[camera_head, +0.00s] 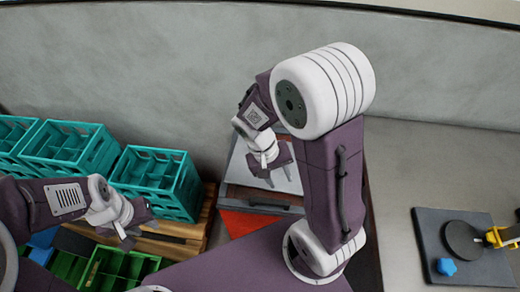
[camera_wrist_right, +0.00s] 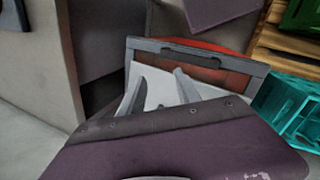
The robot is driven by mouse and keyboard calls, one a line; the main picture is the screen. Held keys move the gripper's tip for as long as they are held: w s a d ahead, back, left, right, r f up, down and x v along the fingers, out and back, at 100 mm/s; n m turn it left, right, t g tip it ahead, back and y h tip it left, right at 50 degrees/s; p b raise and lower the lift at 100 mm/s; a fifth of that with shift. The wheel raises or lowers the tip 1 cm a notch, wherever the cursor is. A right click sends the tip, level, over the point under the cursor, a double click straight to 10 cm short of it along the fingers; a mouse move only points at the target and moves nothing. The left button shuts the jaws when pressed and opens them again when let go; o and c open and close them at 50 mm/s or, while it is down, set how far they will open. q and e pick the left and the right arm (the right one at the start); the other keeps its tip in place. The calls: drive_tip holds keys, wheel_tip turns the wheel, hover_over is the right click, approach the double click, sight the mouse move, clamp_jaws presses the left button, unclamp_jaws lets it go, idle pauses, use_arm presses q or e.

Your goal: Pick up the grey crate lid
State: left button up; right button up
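A pale grey flat panel, which looks like the grey crate lid (camera_head: 238,172), lies at a grey-edged, brown-red crate (camera_head: 254,199) in the middle of the head view. In the right wrist view the lid (camera_wrist_right: 160,91) shows pale between my fingers, with the crate's grey rim (camera_wrist_right: 200,47) behind it. My right gripper (camera_head: 280,181) is over the panel with its two fingers apart and nothing between them. In the right wrist view its fingers (camera_wrist_right: 157,92) hide part of the panel. Contact cannot be told. My left gripper (camera_head: 132,238) is at the left, near the wooden pallet; its fingers are too small to judge.
Teal divided crates (camera_head: 160,180) stand at left on a wooden pallet (camera_head: 190,232), with green bins (camera_head: 108,268) in front. A red patch (camera_head: 240,222) lies before the grey-edged crate. At right, a grey bench carries a dark plate (camera_head: 440,225) with a blue knob (camera_head: 446,266).

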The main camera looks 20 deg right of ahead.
drive_tip(key=w+a+f+n+t+h, duration=0.1)
drive_tip(key=w+f+n+t+h, duration=0.1)
drive_tip(key=w+h, duration=0.1)
drive_tip(key=w+a+f+n+t+h+b, duration=0.1)
drive_tip(key=w+a+f+t+h, duration=0.1)
drive_tip(key=w+f+h, duration=0.1)
drive_tip(key=w+a+f+n+t+h, duration=0.2)
drive_tip(key=w+f+h, duration=0.1)
drive_tip(key=w+h, duration=0.1)
drive_tip(key=shift+w+a+f+n+h+b, duration=0.15)
drive_tip(key=shift+w+n+h+b, duration=0.15)
drive_tip(key=shift+w, duration=0.05)
drive_tip(key=x, duration=0.4)
drive_tip(key=shift+p, duration=0.4)
drive_tip(key=p+x, duration=0.1)
drive_tip(key=x, duration=0.3)
drive_tip(key=shift+d, duration=0.4)
drive_tip(key=shift+w+d+f, duration=0.15)
drive_tip(key=shift+d+f, duration=0.1)
drive_tip(key=shift+d, duration=0.05)
drive_tip(key=c, duration=0.3)
clamp_jaws()
